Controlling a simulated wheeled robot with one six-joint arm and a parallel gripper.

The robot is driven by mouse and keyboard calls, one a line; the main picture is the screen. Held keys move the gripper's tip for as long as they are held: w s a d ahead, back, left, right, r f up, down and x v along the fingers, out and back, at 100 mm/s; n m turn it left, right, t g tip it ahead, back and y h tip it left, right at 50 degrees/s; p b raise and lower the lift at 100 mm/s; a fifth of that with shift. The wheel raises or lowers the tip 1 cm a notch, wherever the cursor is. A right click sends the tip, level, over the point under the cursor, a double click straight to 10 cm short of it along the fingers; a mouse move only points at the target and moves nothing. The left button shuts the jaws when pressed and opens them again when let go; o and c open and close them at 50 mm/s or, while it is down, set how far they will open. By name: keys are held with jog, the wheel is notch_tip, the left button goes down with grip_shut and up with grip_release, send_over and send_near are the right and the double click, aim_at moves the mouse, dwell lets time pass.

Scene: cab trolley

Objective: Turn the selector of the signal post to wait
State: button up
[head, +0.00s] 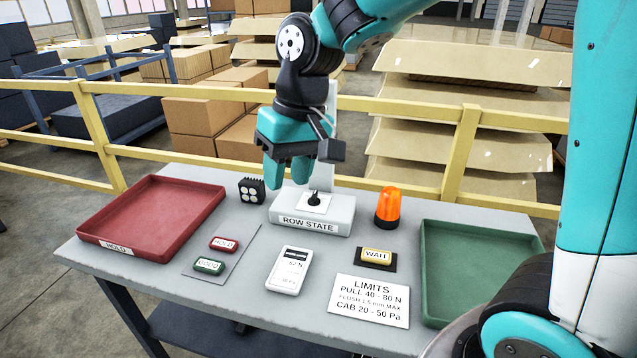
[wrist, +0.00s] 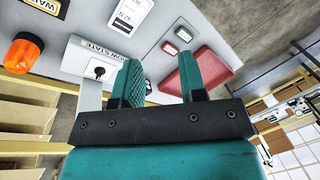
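The signal post is a pale grey box labelled ROW STATE (head: 309,224) at the back middle of the table, with a light upright behind it. Its selector is a small black knob on a white plate (head: 314,199) on the sloped top; which position it points to is too small to read. The selector also shows in the wrist view (wrist: 99,71), left of the fingers. My gripper (head: 288,178) points down above and slightly left of the selector, apart from it. In the wrist view my gripper (wrist: 162,75) has its two teal fingers apart with nothing between them.
An orange beacon (head: 387,207) stands right of the box, and a small dark block (head: 252,190) stands left. A red tray (head: 160,215), HOLD and GOOD tags, a meter (head: 289,270), a WAIT tag (head: 376,256), a LIMITS card (head: 369,300) and a green tray (head: 475,265) surround it. A yellow railing runs behind.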

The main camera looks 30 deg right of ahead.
jog(key=w+d+m+h+p, duration=0.15)
jog(key=w+d+m, duration=0.45)
jog(key=w, duration=0.6)
jog(key=m+p, duration=0.3)
jog(key=m, duration=0.1)
send_over(313, 196)
notch_tip(313, 196, down, 6)
jog(key=shift+g+h, duration=0.3)
jog(key=shift+h, duration=0.15)
notch_tip(313, 196, down, 17)
jog(key=p, duration=0.4)
jog(key=shift+r+p, duration=0.1)
jog(key=shift+p, duration=0.3)
grip_shut()
